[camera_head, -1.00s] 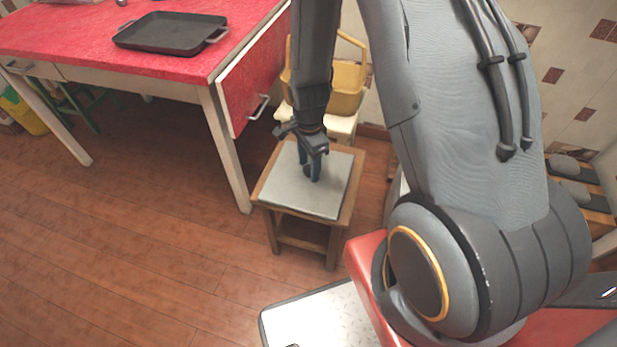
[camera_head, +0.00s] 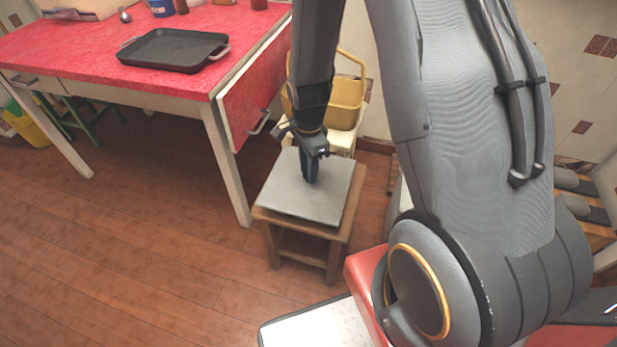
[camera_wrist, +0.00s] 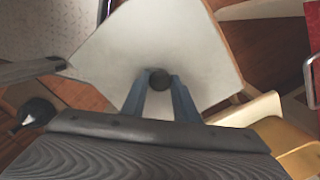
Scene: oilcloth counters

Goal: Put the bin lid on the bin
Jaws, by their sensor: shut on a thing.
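The bin lid (camera_head: 305,186) is a flat, pale grey square panel. It is over the wooden stool (camera_head: 340,240) and appears raised slightly above its top. My gripper (camera_head: 311,180) points down and is shut on the lid's small dark round knob, which shows between the blue fingers in the wrist view (camera_wrist: 159,80). The lid (camera_wrist: 150,40) fills the middle of that view. I cannot tell for sure which thing is the bin; a yellow container (camera_head: 30,126), partly cut off, stands on the floor at the far left.
A red-topped table (camera_head: 90,65) with a black pan (camera_head: 173,48) stands at the left, its drop leaf (camera_head: 245,100) hanging near the stool. A yellow basket (camera_head: 345,100) on a white seat (camera_head: 343,140) is behind the stool. The wooden floor (camera_head: 120,240) at left is clear.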

